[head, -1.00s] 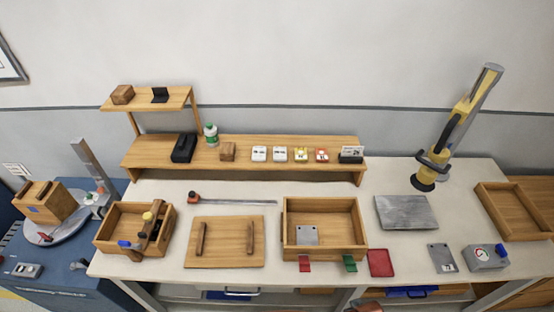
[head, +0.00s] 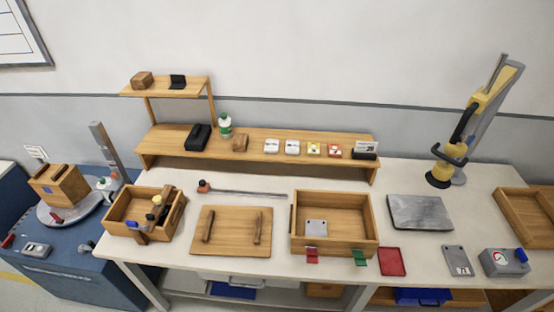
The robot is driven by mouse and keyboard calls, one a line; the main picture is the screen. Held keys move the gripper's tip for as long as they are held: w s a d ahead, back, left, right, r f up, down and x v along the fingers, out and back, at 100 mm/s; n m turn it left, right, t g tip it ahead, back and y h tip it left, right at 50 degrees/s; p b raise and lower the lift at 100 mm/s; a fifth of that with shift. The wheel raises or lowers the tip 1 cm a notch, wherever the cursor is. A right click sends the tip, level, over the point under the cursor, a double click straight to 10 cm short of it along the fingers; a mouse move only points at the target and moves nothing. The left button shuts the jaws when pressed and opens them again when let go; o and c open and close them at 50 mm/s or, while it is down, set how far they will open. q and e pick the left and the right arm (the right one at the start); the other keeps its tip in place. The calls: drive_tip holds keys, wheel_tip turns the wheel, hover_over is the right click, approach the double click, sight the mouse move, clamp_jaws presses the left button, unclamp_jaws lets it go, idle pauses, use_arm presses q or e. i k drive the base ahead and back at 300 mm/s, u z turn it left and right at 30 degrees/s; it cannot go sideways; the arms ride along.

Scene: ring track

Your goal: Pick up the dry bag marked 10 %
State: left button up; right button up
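No bag with a readable 10 % mark shows. Several small packets stand in a row on the wooden shelf (head: 215,146): two white packets, one on the left (head: 271,146) and one on the right (head: 292,147), then a yellow and white packet (head: 314,149) and a red and white packet (head: 334,150). Their print is too small to read, so I cannot tell which, if any, is the dry bag. Neither of my grippers is in view.
A black holder with a card (head: 364,151) stands right of the packets. Below are an open wooden box (head: 335,247), a wooden board with handles (head: 233,232) and a grey plate (head: 420,212). A tall yellow and black device (head: 468,125) stands at right.

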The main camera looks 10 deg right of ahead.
sight(271, 145)
drive_tip(key=u, duration=1.1)
drive_tip(key=i, duration=0.8)
drive_tip(key=z, duration=0.05)
